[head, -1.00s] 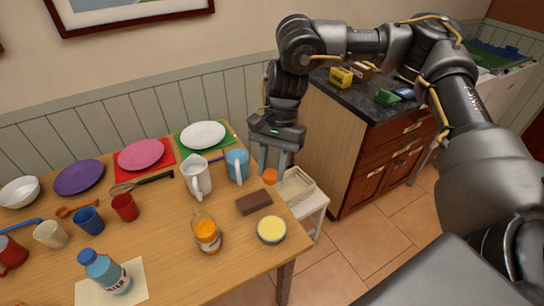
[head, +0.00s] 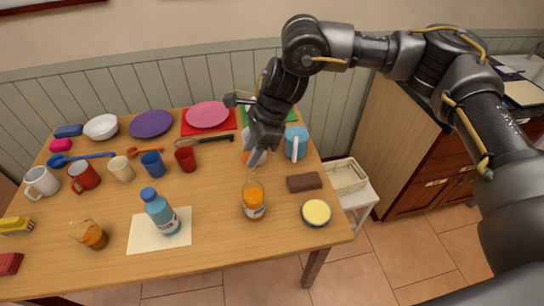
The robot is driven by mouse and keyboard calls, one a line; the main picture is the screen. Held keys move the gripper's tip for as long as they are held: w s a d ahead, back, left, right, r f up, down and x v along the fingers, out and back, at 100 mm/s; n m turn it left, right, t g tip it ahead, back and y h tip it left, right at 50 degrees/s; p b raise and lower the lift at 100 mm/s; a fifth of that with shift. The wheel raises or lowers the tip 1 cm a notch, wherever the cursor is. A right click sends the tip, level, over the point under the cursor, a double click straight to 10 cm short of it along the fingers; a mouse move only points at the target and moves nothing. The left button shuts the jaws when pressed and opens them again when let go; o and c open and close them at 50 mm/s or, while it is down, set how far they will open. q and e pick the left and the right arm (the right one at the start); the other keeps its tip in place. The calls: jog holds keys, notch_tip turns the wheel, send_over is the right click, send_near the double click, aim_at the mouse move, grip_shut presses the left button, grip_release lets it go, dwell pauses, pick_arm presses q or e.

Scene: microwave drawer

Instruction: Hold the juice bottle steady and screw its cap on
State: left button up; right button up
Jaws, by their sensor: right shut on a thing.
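The juice bottle (head: 254,203) is clear with orange juice and a label. It stands upright on the wooden table, right of the middle, with no cap visible on its top. My right gripper (head: 254,157) points down behind the bottle, a little above its top in the picture. It is shut on an orange cap (head: 246,157), which the fingers partly hide. The cap is apart from the bottle. My left gripper is not in view, and nothing holds the bottle.
A brown block (head: 304,182) and a yellow-topped bowl (head: 316,213) stand right of the bottle. A blue mug (head: 296,143) is close to the right gripper. A red cup (head: 185,159) and a blue bottle (head: 161,212) stand to the left. The table between the bottles is clear.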

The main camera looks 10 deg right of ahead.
aim_at(254, 177)
jog(key=shift+w+d+m, duration=0.1)
jog(key=shift+w+m, duration=0.05)
jog(key=shift+m, duration=0.25)
jog(key=shift+f, duration=0.15)
jog(key=shift+f, duration=1.9)
